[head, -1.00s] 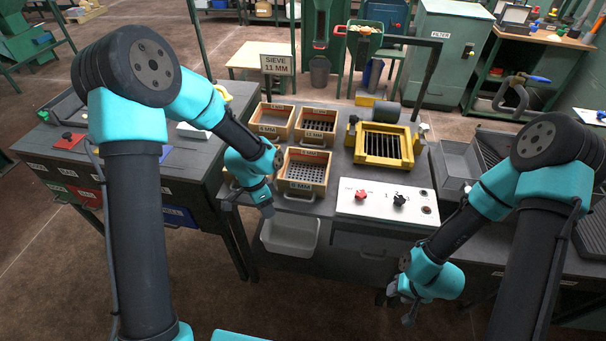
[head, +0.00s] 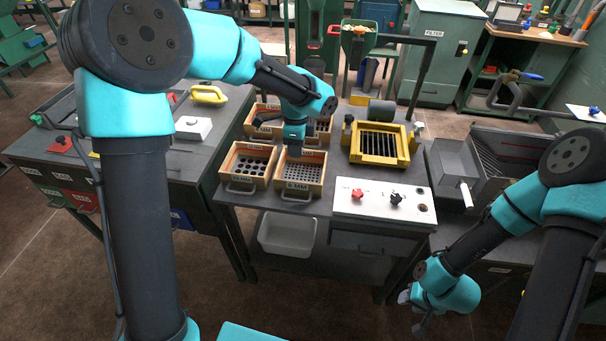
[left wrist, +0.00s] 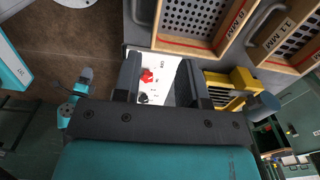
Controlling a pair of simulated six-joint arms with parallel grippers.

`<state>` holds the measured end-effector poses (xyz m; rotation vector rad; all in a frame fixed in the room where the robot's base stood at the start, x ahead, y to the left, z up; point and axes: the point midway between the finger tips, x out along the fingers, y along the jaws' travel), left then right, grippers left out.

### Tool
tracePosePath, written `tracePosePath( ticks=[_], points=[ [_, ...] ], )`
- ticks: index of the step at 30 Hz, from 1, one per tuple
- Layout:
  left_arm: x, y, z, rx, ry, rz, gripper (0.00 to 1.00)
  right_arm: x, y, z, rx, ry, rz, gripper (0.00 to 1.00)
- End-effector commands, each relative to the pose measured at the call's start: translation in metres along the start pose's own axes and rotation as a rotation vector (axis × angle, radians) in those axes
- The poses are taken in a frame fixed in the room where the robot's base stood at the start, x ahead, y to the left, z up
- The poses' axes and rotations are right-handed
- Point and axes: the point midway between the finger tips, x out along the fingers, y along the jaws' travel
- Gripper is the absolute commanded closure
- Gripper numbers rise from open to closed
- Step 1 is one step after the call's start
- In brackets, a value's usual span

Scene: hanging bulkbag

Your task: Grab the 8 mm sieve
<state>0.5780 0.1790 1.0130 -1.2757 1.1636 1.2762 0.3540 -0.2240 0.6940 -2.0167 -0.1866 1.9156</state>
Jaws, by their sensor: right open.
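Several wooden sieve boxes sit together on the grey bench. The front right sieve (head: 301,172) has small round holes and a front label that appears to read 8 MM. It also shows in the left wrist view (left wrist: 197,20). The front left sieve (head: 248,163) has larger holes; a box labelled 11 MM (left wrist: 290,38) shows in the left wrist view. My left gripper (head: 292,151) is open and empty, in front of the back right sieve and over the rear of the front right one in the picture. My right gripper (head: 415,305) is open, low at the front right.
A yellow frame with a dark grate (head: 379,145) stands right of the sieves. A white control panel (head: 383,202) with red and black knobs lies in front of it.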

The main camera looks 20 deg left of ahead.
Motion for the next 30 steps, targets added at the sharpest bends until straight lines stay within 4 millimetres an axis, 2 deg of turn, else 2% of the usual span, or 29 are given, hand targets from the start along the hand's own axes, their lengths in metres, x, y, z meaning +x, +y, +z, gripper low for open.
tracePosePath(
  ticks=[5,22,27,30],
  points=[
    [0.012,0.0,0.0,-0.001,-0.001,0.003,0.62,0.0,0.0,0.0,0.0,0.0,0.0,0.57],
    [0.106,0.001,0.0,-0.002,0.0,0.004,0.62,0.0,0.0,0.0,0.0,0.0,0.0,0.57],
    [0.121,0.001,0.0,-0.001,0.0,0.002,0.62,0.0,0.0,0.0,0.0,0.0,0.0,0.57],
    [0.123,0.001,0.0,-0.001,0.0,0.001,0.62,0.0,0.0,0.0,0.0,0.0,0.0,0.57]
  ],
)
